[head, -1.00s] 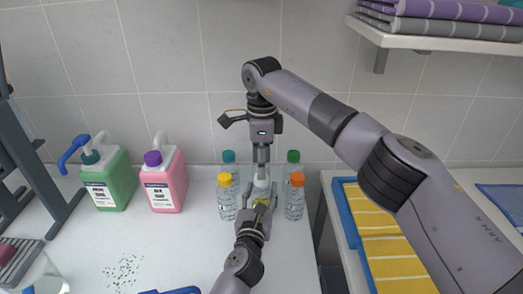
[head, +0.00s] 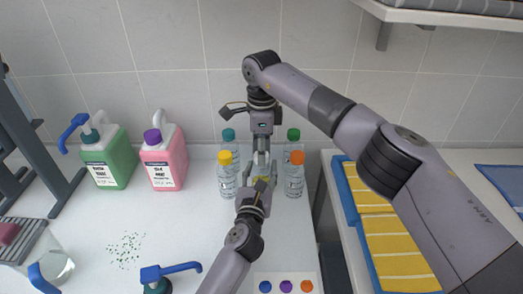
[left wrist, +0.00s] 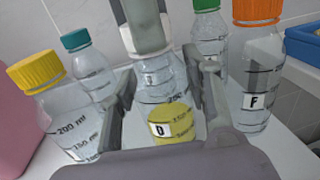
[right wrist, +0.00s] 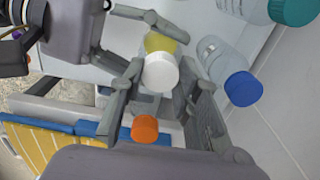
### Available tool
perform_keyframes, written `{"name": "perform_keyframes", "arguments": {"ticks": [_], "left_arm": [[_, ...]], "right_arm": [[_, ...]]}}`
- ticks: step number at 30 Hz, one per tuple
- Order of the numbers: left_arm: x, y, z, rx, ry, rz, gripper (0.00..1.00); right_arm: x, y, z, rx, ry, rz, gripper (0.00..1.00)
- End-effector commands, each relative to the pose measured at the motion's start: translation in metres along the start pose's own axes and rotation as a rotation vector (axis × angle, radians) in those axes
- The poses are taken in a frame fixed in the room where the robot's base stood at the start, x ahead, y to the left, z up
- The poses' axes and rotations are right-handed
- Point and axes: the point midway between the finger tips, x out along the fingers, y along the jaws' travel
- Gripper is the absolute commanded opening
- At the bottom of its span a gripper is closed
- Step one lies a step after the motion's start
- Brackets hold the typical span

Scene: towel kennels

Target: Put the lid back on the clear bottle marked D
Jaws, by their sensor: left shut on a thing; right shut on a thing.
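The clear bottle marked D (left wrist: 164,92) stands in the middle of the bottle group, with yellow in its lower part. My left gripper (head: 256,190) is shut around it from the front, its fingers on either side in the left wrist view (left wrist: 163,105). A white lid (right wrist: 160,74) is at the top of the bottle. My right gripper (head: 261,163) comes down from above and is shut on the lid, between its fingers in the right wrist view (right wrist: 152,95). I cannot tell whether the lid is fully seated.
Bottles with yellow (head: 226,178), teal (head: 229,137), green (head: 293,136), orange (head: 296,175) and blue (right wrist: 242,88) caps crowd closely around. Green (head: 108,160) and pink (head: 165,165) jugs stand left. A white piece with coloured discs (head: 305,275) lies in front. Yellow towels (head: 392,235) lie right.

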Motion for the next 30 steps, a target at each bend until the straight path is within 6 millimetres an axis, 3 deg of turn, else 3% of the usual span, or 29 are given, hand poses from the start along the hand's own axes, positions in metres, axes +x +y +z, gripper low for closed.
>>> {"name": "perform_keyframes", "arguments": {"ticks": [10, 16, 27, 30], "left_arm": [[-0.0002, -0.0001, -0.0006, 0.000, 0.001, 0.000, 0.00], [-0.0002, -0.0002, -0.0006, 0.000, 0.001, 0.000, 0.00], [-0.0003, -0.0004, -0.0006, 0.001, 0.001, -0.001, 0.00], [-0.0003, -0.0004, -0.0007, 0.001, 0.001, -0.001, 0.00]], "right_arm": [[-0.0002, -0.0004, 0.0000, 0.000, 0.000, -0.002, 0.00], [-0.0003, -0.0005, 0.0000, 0.038, 0.000, -0.002, 0.00], [0.0002, -0.0005, 0.0002, 0.677, -0.001, -0.001, 0.00], [0.0002, -0.0004, 0.0003, 0.718, -0.001, -0.001, 0.00]]}}
